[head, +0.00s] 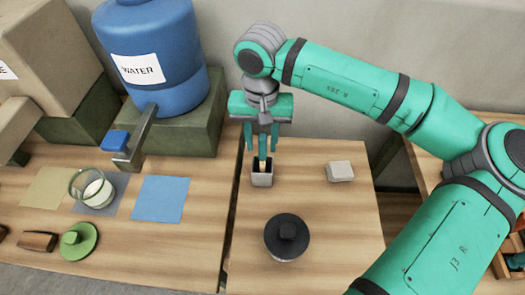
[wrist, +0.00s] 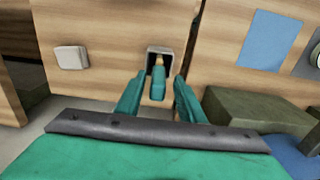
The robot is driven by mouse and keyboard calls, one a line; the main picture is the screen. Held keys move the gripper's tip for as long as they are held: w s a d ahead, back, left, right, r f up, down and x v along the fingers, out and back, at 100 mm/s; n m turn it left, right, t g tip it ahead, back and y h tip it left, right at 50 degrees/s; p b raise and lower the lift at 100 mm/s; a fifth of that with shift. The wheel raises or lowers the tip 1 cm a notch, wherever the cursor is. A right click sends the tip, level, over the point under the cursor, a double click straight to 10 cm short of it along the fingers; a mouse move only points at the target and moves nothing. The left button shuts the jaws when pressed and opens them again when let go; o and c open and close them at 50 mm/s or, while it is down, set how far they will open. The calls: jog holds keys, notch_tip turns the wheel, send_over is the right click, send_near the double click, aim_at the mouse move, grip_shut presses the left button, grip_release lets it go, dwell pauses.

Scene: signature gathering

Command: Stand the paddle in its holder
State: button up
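The holder (head: 262,180) is a small grey open-topped box on the right-hand table; it also shows in the wrist view (wrist: 150,67). A narrow pale wooden piece, which looks like the paddle (head: 263,163), stands roughly upright with its lower end at or inside the holder's opening. It shows in the wrist view too (wrist: 159,60). My gripper (head: 262,148) points down just above the holder. Its outer fingers are apart, with a teal middle piece between them in line with the wood. I cannot tell whether the fingers touch the paddle, whose upper part is hidden.
A pale grey block (head: 340,171) lies right of the holder, and a dark round lidded object (head: 287,237) stands in front. Left across a gap are a blue water dispenser (head: 155,50), a glass (head: 93,190) and a blue sheet (head: 160,198). The table between is clear.

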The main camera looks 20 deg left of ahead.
notch_tip(320, 180, up, 5)
jog(key=shift+d+f, duration=0.1)
jog(key=shift+d, duration=0.05)
jog(key=shift+w, duration=0.1)
dwell(0.4)
